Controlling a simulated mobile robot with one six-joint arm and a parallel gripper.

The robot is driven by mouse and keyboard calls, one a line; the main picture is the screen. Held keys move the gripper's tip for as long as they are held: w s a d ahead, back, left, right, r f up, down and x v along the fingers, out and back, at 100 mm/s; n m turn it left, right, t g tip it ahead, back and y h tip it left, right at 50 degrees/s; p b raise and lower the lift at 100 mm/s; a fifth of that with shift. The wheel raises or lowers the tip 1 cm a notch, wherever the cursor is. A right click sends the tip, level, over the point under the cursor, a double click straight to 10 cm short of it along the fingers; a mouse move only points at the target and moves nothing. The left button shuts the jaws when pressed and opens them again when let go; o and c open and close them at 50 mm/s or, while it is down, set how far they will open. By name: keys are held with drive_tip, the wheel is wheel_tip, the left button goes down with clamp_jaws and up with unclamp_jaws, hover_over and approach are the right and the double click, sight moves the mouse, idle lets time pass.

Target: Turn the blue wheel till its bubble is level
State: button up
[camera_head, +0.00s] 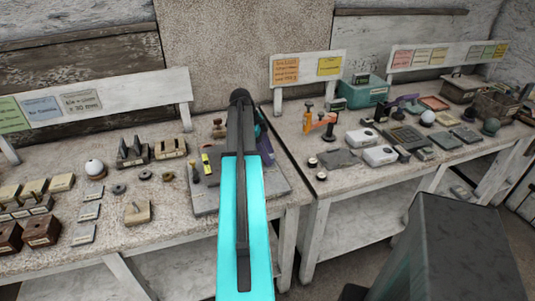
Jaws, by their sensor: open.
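My cyan and dark arm (240,220) runs up the middle of the head view and covers much of the grey slab (205,203) on the left table. I cannot make out my gripper; the arm seems to hide it. A dark blue-purple thing (265,146) shows just right of the arm, partly hidden; I cannot tell whether it is the blue wheel. A small yellow-green piece (207,164), perhaps a bubble vial, stands on the slab left of the arm. A small brass-coloured piece (195,173) is beside it. No bubble can be read.
The left table (170,240) holds a white sphere (95,168), small blocks, rings and plates. The right table (345,190) holds an orange stand (320,121), a teal box (364,92) and white blocks. A large dark box shape (450,250) fills the lower right.

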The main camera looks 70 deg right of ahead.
drive_tip(key=c, duration=1)
drive_tip(key=shift+a, duration=0.15)
drive_tip(key=shift+c, duration=0.2)
drive_tip(key=shift+n, duration=0.3)
